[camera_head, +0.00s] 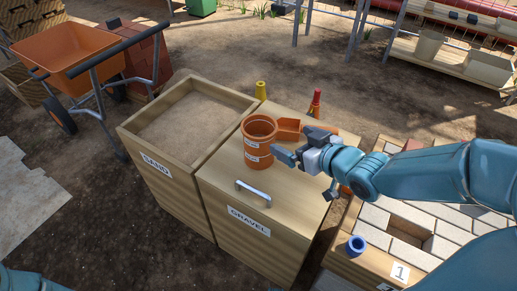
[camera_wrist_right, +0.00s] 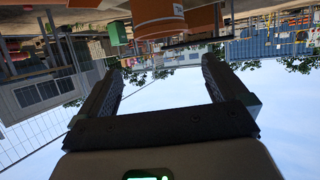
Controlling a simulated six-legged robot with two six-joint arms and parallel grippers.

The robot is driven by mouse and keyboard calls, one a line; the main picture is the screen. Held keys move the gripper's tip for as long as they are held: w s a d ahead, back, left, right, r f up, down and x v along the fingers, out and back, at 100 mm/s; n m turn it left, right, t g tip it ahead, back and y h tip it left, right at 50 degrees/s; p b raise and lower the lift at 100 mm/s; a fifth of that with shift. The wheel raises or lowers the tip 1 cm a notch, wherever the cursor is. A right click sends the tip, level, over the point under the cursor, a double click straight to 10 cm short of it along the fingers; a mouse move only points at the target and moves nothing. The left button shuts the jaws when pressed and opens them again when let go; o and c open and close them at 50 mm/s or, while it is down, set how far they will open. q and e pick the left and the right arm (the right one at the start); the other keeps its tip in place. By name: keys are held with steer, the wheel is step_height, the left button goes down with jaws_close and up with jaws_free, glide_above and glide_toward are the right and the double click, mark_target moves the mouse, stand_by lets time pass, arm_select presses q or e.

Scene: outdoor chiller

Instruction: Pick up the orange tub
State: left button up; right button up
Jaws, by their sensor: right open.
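The orange tub (camera_head: 259,143) stands upright on the closed wooden lid of the box labelled GRAVEL (camera_head: 235,187). It is round and open-topped, with white labels on its side. My right gripper (camera_head: 283,157) is just right of the tub in the head view, and its fingers point toward it. In the right wrist view the picture is upside down, and the tub (camera_wrist_right: 158,20) shows at the top, beyond the gap of the open, empty fingers (camera_wrist_right: 162,75). I cannot tell whether a finger touches it. My left gripper is not in view.
An orange scoop (camera_head: 291,127) lies behind the tub on the lid. An open SAND box (camera_head: 186,113) adjoins on the left. A brick-topped table with a blue cup (camera_head: 356,246) stands right. An orange wheelbarrow (camera_head: 67,52) stands at the back left. The lid's front has a handle (camera_head: 253,192).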

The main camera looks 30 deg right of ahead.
steer(key=b, duration=0.1)
glide_toward(264, 128)
steer(key=a+r, duration=0.3)
steer(key=x, duration=0.2)
steer(key=b+x, duration=0.1)
steer(key=x, duration=0.1)
steer(key=shift+w+a+f, duration=0.2)
steer(key=shift+a, duration=0.05)
steer(key=shift+w, duration=0.1)
steer(key=c, duration=1.1)
steer(key=shift+c, duration=0.2)
steer(key=shift+r, duration=0.15)
